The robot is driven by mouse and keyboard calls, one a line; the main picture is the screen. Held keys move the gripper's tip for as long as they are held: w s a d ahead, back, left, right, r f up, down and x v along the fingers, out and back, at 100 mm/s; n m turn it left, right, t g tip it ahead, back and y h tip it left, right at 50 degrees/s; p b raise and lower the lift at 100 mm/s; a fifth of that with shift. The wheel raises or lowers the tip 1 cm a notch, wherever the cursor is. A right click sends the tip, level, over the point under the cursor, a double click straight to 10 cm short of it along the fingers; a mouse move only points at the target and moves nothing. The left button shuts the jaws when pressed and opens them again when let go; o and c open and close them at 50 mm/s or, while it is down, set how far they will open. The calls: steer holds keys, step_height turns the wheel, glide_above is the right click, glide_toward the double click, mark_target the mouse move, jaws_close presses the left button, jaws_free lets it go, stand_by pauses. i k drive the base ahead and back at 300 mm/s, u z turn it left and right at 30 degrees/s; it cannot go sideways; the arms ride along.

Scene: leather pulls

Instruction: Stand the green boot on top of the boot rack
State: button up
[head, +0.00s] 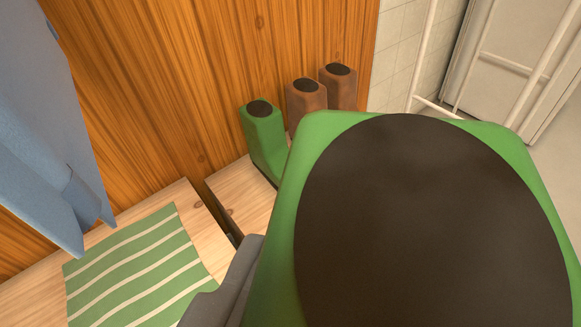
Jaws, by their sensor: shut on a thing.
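A green boot (430,220) with a dark round top fills the lower right of the head view, close to the camera. My gripper (232,287) shows only as a grey part at the boot's left side. It is shut on this boot, and the boot hides the other finger. A second green boot (264,138) stands upright farther back, beside two brown boots. These boots stand along the wooden wall, on what looks like the pale wooden top of the boot rack (235,190). The held boot covers much of that top, and its own sole is hidden.
A pale wooden bench (185,205) with a green striped cloth (140,265) lies at left, with a dark gap between it and the rack. A blue garment (45,130) hangs at upper left. Brown boots (306,95) (342,85) stand at back. White rails (424,60) are at right.

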mark_target(249, 199)
steer(key=u, duration=0.05)
steer(key=i, duration=0.85)
steer(key=z, duration=0.1)
